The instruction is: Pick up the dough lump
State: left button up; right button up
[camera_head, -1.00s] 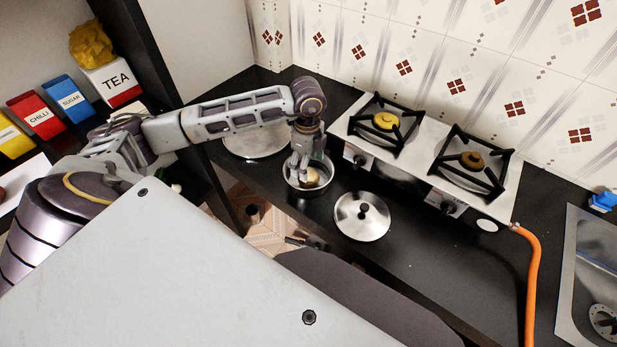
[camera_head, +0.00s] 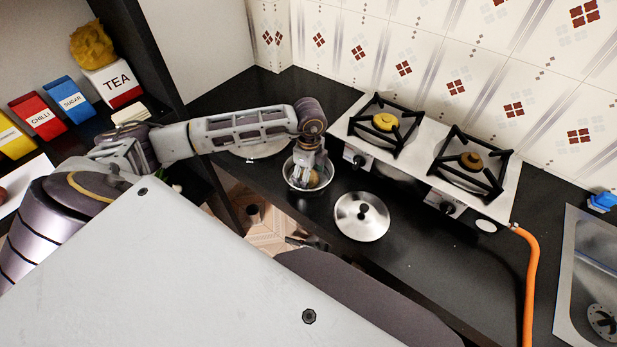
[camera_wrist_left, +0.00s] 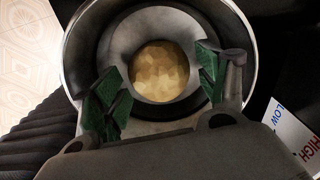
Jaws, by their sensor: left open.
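The dough lump (camera_wrist_left: 159,70) is a tan, faceted ball inside a round metal pot (camera_wrist_left: 82,49). In the head view the dough (camera_head: 313,179) shows partly behind my fingers, and the pot (camera_head: 292,183) stands on the dark counter. My left gripper (camera_head: 307,176) points down into the pot. In the wrist view the green-padded fingers of my left gripper (camera_wrist_left: 157,90) are spread apart, one to each side of the dough's near part. I cannot tell whether they touch it. My right gripper is not in view.
A metal lid (camera_head: 362,217) lies on the counter right of the pot. A two-burner stove (camera_head: 410,153) stands behind it. A round metal plate (camera_head: 262,150) lies under my left forearm. An orange hose (camera_head: 533,285) and a sink (camera_head: 585,255) are at the right.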

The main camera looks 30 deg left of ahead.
pick_arm(q)
jog(key=shift+f, duration=0.5)
jog(key=c, duration=0.9)
